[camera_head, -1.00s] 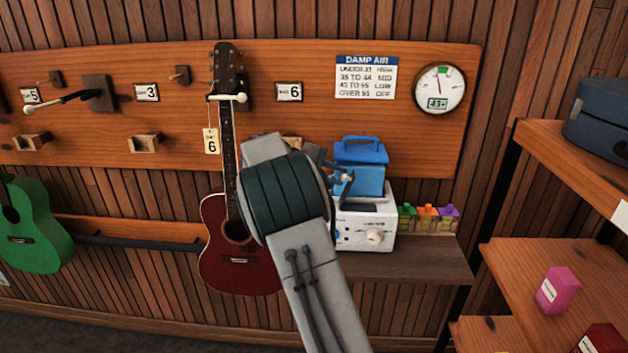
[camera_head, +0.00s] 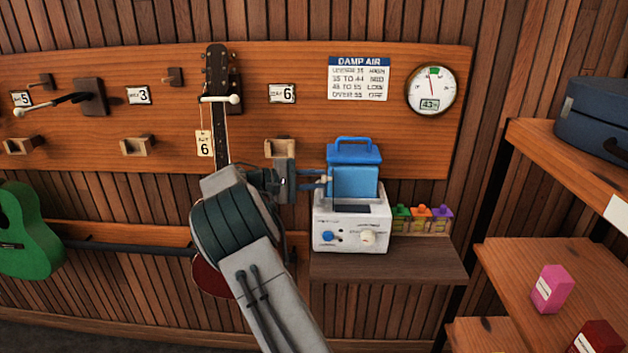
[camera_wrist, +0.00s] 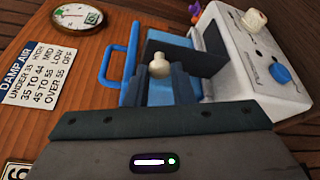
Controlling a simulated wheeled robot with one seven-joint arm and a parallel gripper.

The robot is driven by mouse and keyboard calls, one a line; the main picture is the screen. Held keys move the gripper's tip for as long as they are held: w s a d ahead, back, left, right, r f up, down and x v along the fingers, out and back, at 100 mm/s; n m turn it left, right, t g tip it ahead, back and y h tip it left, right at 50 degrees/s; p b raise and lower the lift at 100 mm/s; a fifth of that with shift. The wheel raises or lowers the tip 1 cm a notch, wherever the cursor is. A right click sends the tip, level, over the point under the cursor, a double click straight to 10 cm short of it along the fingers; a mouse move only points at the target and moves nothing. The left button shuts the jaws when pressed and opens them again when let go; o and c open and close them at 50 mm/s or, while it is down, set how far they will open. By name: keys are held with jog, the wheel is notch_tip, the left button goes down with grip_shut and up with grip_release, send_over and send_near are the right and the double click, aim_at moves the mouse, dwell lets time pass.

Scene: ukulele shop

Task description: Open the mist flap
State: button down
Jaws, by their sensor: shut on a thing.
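A white humidifier base (camera_head: 349,236) with a blue tank (camera_head: 355,184) on top stands on a dark wooden shelf. It also shows in the wrist view, with the white base (camera_wrist: 262,60) at right. My gripper (camera_head: 325,181) is at the tank's left side, reaching in from the left. In the wrist view my gripper (camera_wrist: 160,78) is shut on a small cream knob (camera_wrist: 159,66) between its fingers. A dark panel (camera_wrist: 190,52) shows just behind the knob. I cannot tell clearly whether this panel is the mist flap, or how far it is open.
The base has a blue knob (camera_head: 328,236) and a cream dial (camera_head: 367,237) on its front. Small coloured bottles (camera_head: 421,219) stand to its right. A dark red guitar (camera_head: 212,279) hangs behind my arm. Shelves (camera_head: 554,255) stand at far right.

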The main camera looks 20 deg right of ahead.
jog(key=c, duration=1.2)
grip_release()
jog(key=shift+d, duration=0.1)
jog(key=shift+c, duration=0.2)
jog(key=w+a+r+b, duration=0.1)
jog(key=a+b, duration=0.1)
jog(key=a, duration=1.1)
jog(key=shift+a+r, duration=0.35)
jog(key=shift+a, duration=0.05)
